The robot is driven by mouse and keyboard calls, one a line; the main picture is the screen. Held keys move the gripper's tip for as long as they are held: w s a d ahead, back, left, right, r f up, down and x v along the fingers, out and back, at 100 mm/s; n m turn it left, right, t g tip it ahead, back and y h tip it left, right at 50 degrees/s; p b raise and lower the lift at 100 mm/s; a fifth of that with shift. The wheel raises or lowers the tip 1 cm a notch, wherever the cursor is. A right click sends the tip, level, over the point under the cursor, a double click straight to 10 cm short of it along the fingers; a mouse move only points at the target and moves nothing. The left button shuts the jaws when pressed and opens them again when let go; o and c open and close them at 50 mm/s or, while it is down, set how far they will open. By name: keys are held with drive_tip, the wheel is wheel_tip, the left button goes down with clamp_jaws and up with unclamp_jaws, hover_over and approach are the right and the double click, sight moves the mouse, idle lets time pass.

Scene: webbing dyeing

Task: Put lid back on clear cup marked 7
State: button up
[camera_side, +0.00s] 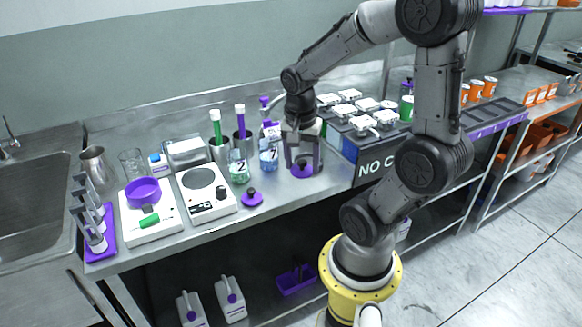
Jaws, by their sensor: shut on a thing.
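My gripper (303,160) points down at the bench, right of the clear cups, and is shut on a purple lid with a dark knob (302,171). The lid is low, at or just above the bench top; I cannot tell if it touches. A clear cup with greenish liquid and a dark mark like a 7 (238,168) stands uncovered to the left. A clear cup with bluish liquid (268,157) stands beside it, with a similar mark. A second purple lid with a dark knob (252,198) lies on the bench near the front edge.
Metal beakers (242,142) holding green and purple sticks stand behind the cups. A white hotplate (207,194) and a scale with a purple dish (143,192) are at left. A dark box (370,165) with several white-topped items borders the gripper at right.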

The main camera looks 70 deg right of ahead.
drive_tip(key=s+a+r, duration=0.3)
drive_tip(key=s+a, duration=0.1)
drive_tip(key=s, duration=0.1)
wheel_tip(320, 180, up, 4)
drive_tip(key=n, duration=0.1)
hover_over(301, 173)
drive_tip(key=shift+r, duration=0.1)
drive_tip(key=w+d+r, duration=0.2)
drive_tip(key=w+d, duration=0.9)
drive_tip(key=w, duration=0.1)
wheel_tip(301, 173, down, 9)
drive_tip(key=w+d, duration=0.1)
drive_tip(key=d, duration=0.1)
drive_tip(key=shift+w+d+f, duration=0.2)
drive_tip(key=shift+w+d, duration=0.05)
drive_tip(key=shift+d, duration=0.1)
drive_tip(key=shift+f, duration=0.2)
idle(1.1)
